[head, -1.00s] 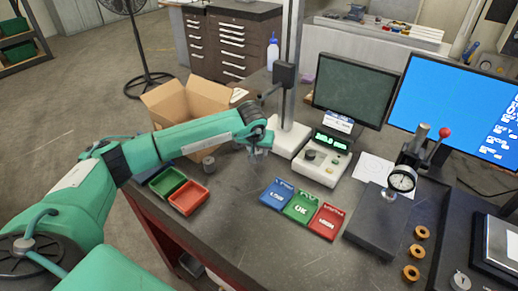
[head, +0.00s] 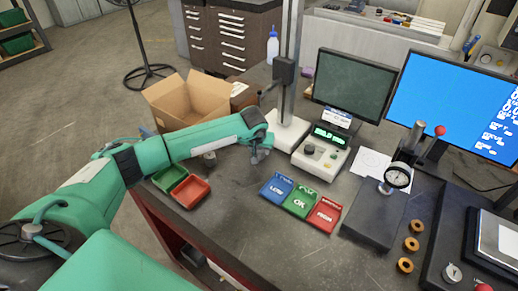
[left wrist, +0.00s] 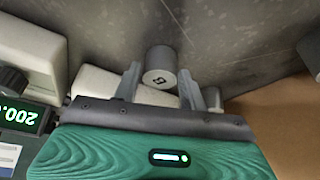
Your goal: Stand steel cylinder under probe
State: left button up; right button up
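The steel cylinder (left wrist: 160,62) is a short grey piece with a dark mark on its end face, between the two fingertips in the left wrist view. My left gripper (left wrist: 160,76) appears shut on it. In the head view the left gripper (head: 261,153) points down, just left of the probe stand's pale base (head: 289,134). The dark probe carriage (head: 285,71) is on the upright column above that base. The probe's tip is not clear. My right gripper is not in view.
A readout box (head: 321,155) stands right of the base. Blue (head: 276,188), green (head: 300,200) and red (head: 324,215) labelled trays lie in front. Another grey cylinder (head: 209,157) stands left, partly behind my arm. A cardboard box (head: 188,103) and dial gauge (head: 397,177) are nearby.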

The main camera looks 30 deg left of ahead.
pick_arm(q)
jog(key=shift+o, duration=1.1)
jog(key=shift+r, duration=0.1)
jog(key=shift+r, duration=0.3)
jog(key=b+v, duration=0.4)
jog(key=v, duration=0.7)
jog(key=shift+s+r+b, duration=0.2)
jog(key=shift+r+b, duration=0.1)
